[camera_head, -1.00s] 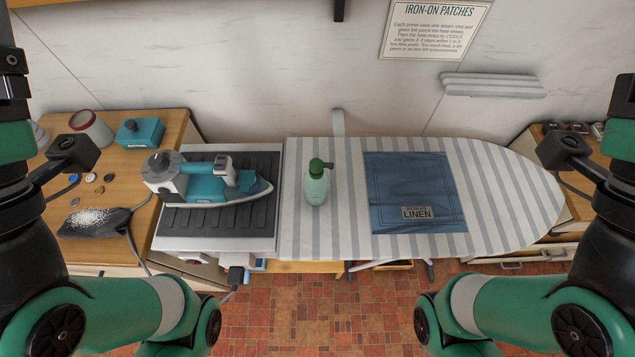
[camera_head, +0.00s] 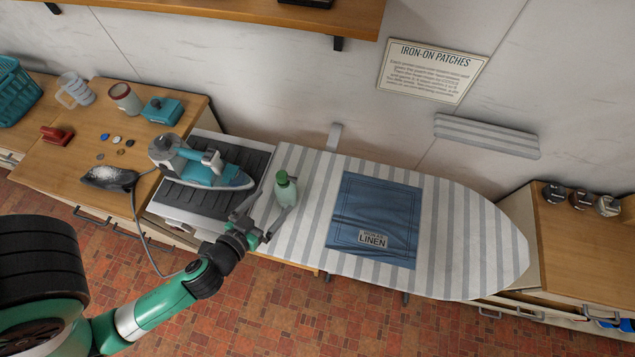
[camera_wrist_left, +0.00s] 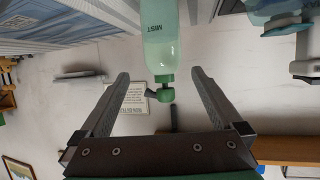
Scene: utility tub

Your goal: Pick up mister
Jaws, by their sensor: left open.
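The mister is a pale green bottle with a darker green spray head, upright on the left part of the striped ironing board. It shows in the head view (camera_head: 285,190) and, upside down with "MIST" on its side, in the left wrist view (camera_wrist_left: 160,38). My left gripper (camera_head: 268,208) is open at the bottle's near side. In the wrist view its fingers (camera_wrist_left: 159,74) show left and right of the spray head, with gaps on both sides. I cannot tell how deep the bottle sits between them. My right gripper is out of view.
A teal iron (camera_head: 205,168) lies on the dark ribbed rest (camera_head: 208,200) just left of the mister. A blue linen cloth (camera_head: 375,215) lies on the ironing board (camera_head: 480,235) to its right. The iron's cord (camera_head: 140,235) hangs near my left arm.

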